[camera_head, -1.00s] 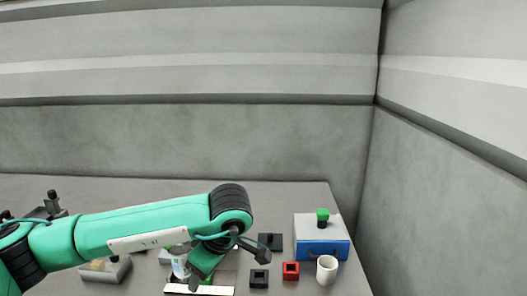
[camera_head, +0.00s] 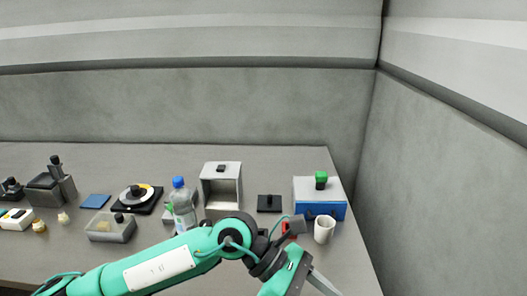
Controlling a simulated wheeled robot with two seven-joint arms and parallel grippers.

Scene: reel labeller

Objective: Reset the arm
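My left arm comes in from the lower left, green with black joints, and reaches across the front of the table. My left gripper (camera_head: 318,284) is at the bottom edge, right of the middle, below the white mug. Only part of one grey finger shows, so its opening cannot be seen. My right gripper is not in view. The red block (camera_head: 290,228) is partly hidden behind my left arm. The white mug (camera_head: 324,229) stands upright just right of it.
A blue and white box (camera_head: 320,210) with a green knob stands behind the mug. A grey open-fronted machine (camera_head: 221,187), a blue-capped bottle (camera_head: 183,207), a reel device (camera_head: 137,198) and a blue pad (camera_head: 96,201) stand left. The table front (camera_head: 60,255) has free room at left.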

